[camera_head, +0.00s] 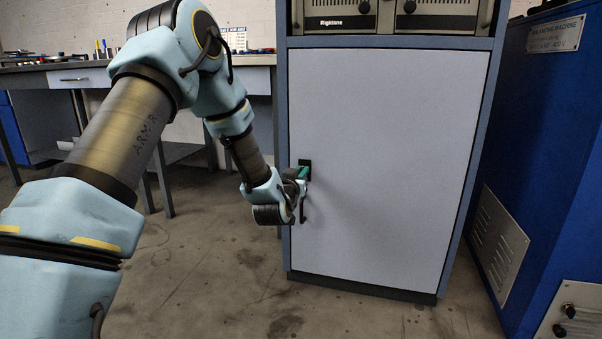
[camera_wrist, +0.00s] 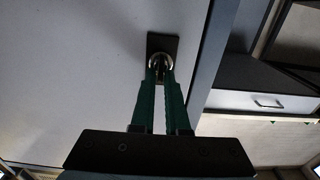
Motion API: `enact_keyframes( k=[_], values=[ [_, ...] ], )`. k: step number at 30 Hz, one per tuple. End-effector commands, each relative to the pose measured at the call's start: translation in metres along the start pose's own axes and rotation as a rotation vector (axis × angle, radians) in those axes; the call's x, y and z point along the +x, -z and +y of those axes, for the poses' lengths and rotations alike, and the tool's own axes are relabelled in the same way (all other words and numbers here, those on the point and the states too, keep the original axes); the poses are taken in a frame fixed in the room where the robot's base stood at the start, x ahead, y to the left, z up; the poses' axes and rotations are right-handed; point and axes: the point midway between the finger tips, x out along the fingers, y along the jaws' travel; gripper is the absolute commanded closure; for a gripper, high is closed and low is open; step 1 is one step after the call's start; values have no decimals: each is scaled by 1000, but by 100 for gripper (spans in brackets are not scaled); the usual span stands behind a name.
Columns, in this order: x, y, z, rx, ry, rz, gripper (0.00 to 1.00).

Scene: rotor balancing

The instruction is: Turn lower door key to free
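The lower door (camera_head: 385,160) is a pale grey panel in a blue-grey cabinet frame, and it looks closed. On its left edge is a dark lock plate (camera_head: 305,164), which also shows in the wrist view (camera_wrist: 174,43). A round metallic key head (camera_wrist: 160,60) stands at the plate's middle. My gripper (camera_head: 303,174) is at the lock. In the wrist view its green fingers (camera_wrist: 160,75) lie on either side of the key head, with a narrow gap between them, and appear shut on it. The fingertips hide the key's lower part, so its turn angle is unclear.
A dark door handle (camera_head: 303,208) hangs just below my gripper. A rack unit (camera_head: 380,17) sits above the door. A blue balancing machine (camera_head: 540,130) stands close on the right. A workbench (camera_head: 60,68) is behind my arm on the left. The floor before the door is clear.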

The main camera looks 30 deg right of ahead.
Motion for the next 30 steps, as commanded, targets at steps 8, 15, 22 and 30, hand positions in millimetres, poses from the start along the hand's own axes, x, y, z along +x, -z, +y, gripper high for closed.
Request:
enact_keyframes(
  k=[8,15,22,30],
  values=[
    [0,0,0,0,0,0,100],
    [0,0,0,0,0,0,100],
    [0,0,0,15,0,1,100],
    [0,1,3,134,-2,1,100]
  ],
)
